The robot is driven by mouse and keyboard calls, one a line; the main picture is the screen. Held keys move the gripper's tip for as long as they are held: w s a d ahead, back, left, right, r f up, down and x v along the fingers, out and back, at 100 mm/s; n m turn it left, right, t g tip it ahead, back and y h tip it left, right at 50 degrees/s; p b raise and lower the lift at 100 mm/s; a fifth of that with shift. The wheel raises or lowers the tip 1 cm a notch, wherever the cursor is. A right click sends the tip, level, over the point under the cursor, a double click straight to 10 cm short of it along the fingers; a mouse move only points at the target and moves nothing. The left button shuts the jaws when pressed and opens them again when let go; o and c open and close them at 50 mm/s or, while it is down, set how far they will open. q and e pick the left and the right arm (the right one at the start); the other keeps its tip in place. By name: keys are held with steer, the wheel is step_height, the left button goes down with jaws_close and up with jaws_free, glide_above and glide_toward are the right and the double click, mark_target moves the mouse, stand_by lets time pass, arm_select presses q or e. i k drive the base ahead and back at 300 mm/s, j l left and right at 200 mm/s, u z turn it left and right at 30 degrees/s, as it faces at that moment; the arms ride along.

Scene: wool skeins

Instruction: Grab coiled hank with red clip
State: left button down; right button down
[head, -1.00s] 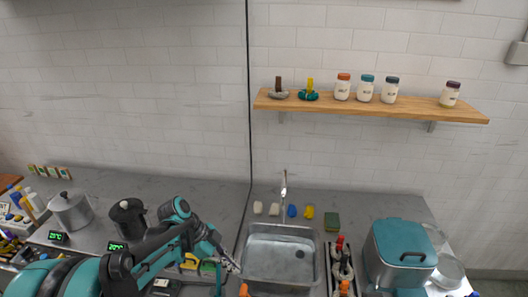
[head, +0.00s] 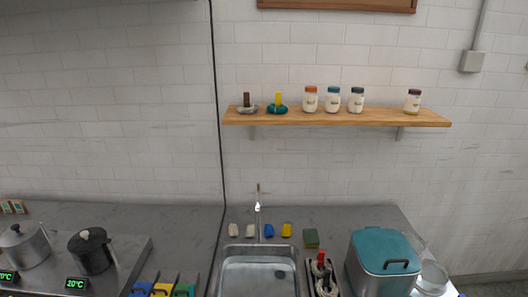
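A red clip (head: 321,257) stands up in a dark-edged tray (head: 308,270) just right of the sink, at the bottom of the head view. A pale grey coiled hank (head: 324,283) lies around and below it, partly cut off by the lower edge. On the shelf, a grey coil (head: 247,110) has a brown upright piece, and a teal coil (head: 278,109) beside it has a yellow one. Neither of my grippers is in view.
The steel sink (head: 258,277) lies left of the tray, and a teal-lidded bin (head: 385,265) stands close on its right. Sponges (head: 311,238) line the counter behind the sink. Two pots (head: 90,252) stand at the left. Several jars (head: 332,99) stand on the shelf.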

mark_target(320, 262)
steer(key=i+l, duration=0.1)
steer(key=l, duration=0.25)
steer(key=i+l, duration=0.15)
steer(key=l, duration=0.15)
steer(key=i+l, duration=0.1)
steer(key=l, duration=0.25)
steer(key=i+l, duration=0.15)
steer(key=l, duration=0.2)
steer(key=i+l, duration=0.1)
steer(key=l, duration=0.2)
steer(key=z, duration=0.05)
